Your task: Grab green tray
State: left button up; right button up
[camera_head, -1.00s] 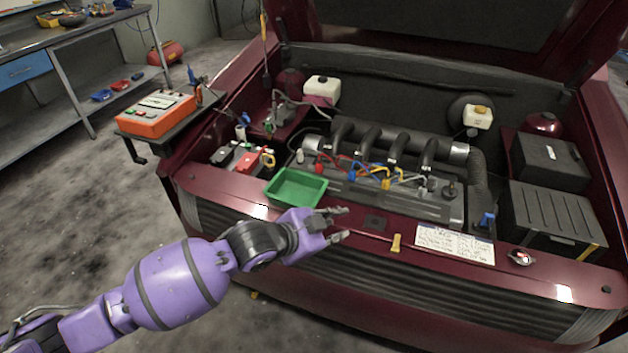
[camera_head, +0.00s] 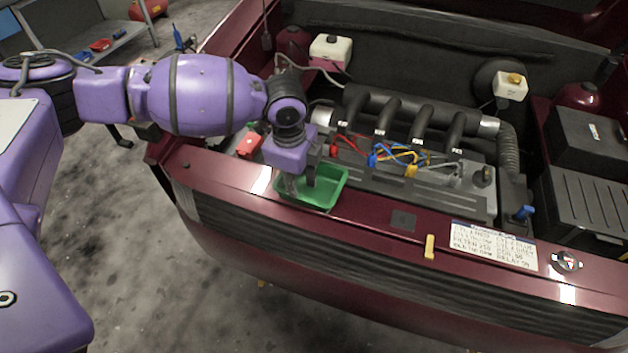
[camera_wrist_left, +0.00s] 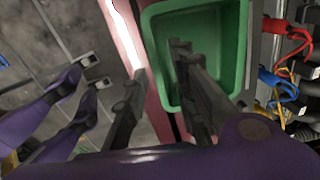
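The green tray (camera_head: 336,187) rests on the dark red front edge of the car's engine bay. It also shows in the left wrist view (camera_wrist_left: 224,48), empty apart from my finger. My left gripper (camera_head: 301,188) points down at the tray's left part, with its fingers open. In the left wrist view, the left gripper (camera_wrist_left: 158,60) has one finger outside the tray's near wall and the other inside the tray, with the wall between them. I cannot tell whether either finger touches the wall. My right gripper is not in view.
The engine (camera_head: 400,125) with coloured cables lies behind the tray. A yellow clip (camera_head: 430,246) and a white label (camera_head: 493,245) are on the front panel to the right. The raised hood is above. A workbench (camera_head: 110,50) stands at the back left.

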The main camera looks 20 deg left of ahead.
aim_at(297, 201)
pick_arm(q)
jog(key=shift+s+d+f, duration=0.1)
jog(key=shift+d+f, duration=0.05)
jog(key=shift+f, duration=0.45)
jog(key=f, duration=0.4)
jog(key=shift+w+a+f, duration=0.25)
jog(key=shift+f, duration=0.5)
grip_shut()
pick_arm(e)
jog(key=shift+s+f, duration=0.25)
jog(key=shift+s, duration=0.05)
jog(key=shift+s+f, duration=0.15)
